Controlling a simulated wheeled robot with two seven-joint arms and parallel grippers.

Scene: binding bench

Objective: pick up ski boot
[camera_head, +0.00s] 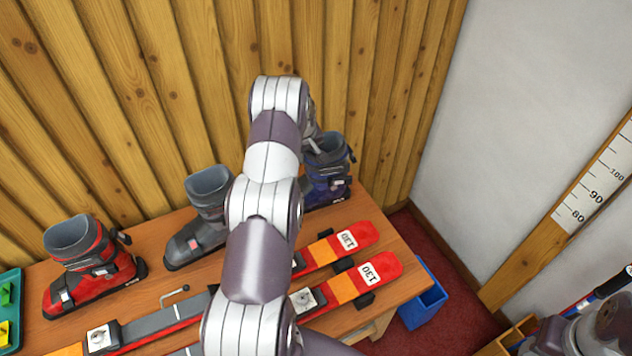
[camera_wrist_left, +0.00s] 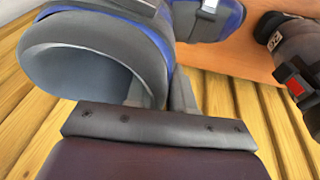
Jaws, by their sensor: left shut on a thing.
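Three ski boots stand on the wooden bench (camera_head: 395,285): a red one (camera_head: 90,280), a grey one (camera_head: 205,230) and a blue one (camera_head: 330,180). My left gripper (camera_head: 318,142) is at the top of the blue boot, shut on its cuff; my arm hides part of the boot and most of the fingers. In the left wrist view the blue boot's open cuff (camera_wrist_left: 95,55) fills the upper left, with a finger of my left gripper (camera_wrist_left: 178,92) against it. The grey boot (camera_wrist_left: 300,50) shows at the right there.
Red and orange skis (camera_head: 345,250) lie along the bench front, near a small metal tool (camera_head: 175,295). A green tray (camera_head: 10,300) is at the left edge. A blue bin (camera_head: 425,300) stands on the floor at right. The plank wall (camera_head: 340,70) is close behind the boots.

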